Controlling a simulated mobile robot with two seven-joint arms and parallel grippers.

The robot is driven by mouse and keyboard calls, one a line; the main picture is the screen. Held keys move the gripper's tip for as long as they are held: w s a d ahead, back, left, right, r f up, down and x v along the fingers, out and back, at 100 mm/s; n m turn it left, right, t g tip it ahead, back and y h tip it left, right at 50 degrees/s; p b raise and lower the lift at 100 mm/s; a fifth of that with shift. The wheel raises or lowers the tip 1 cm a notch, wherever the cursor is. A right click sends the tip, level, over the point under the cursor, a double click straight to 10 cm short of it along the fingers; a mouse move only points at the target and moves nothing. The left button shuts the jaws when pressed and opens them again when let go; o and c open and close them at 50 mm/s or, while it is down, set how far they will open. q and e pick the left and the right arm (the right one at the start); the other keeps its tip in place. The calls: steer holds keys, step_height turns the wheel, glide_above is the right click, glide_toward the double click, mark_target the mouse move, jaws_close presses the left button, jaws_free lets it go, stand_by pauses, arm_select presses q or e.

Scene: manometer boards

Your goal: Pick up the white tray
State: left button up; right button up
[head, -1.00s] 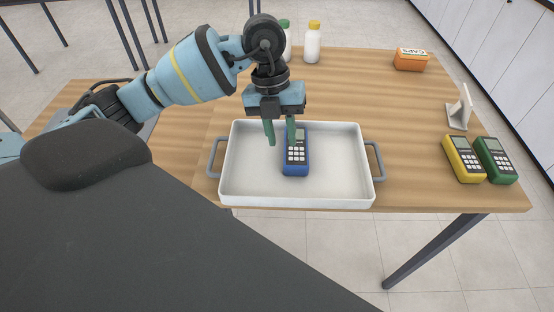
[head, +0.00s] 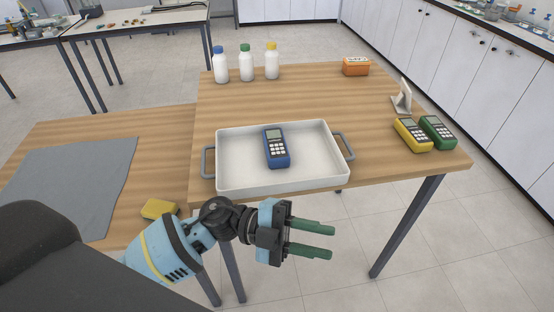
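The white tray (head: 240,182) sits on the wooden table near its front edge. It has a grey handle at its left end (head: 208,161) and one at its right end (head: 345,145). A blue manometer (head: 276,148) with a keypad lies inside it, near the middle. My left gripper (head: 332,241) is in front of the table edge, below the tray in the picture and apart from it. Its two green fingers point right with a gap between them, and nothing is held. My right gripper is not in view.
A yellow manometer (head: 412,135) and a green one (head: 437,132) lie at the table's right, near a white stand (head: 402,98). An orange box (head: 356,67) and three bottles (head: 246,64) stand at the back. A grey mat (head: 72,180) and a yellow object (head: 160,209) lie left.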

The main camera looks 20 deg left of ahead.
arm_select(q)
steer(key=s+a+f+n+t+y, duration=0.2)
steer(key=a+f+n+t+y, duration=0.4)
steer(key=f+n, duration=0.4)
steer(key=s+a+f+n+t+y, duration=0.2)
steer(key=a+f+n+t+y, duration=0.2)
steer(key=f+n+t+y, duration=0.6)
steer(key=s+a+f+n+g+y, duration=0.1)
steer(key=s+a+f+n+g, duration=0.1)
steer(key=s, duration=0.7)
steer(key=s+a+f+n+g, duration=0.2)
steer(key=s+f+n+g, duration=0.2)
steer(key=s+f+g, duration=0.3)
step_height(320, 180, down, 2)
steer(key=shift+s+a+f+y, duration=0.3)
steer(key=shift+s+y, duration=0.1)
steer(key=shift+s, duration=0.7)
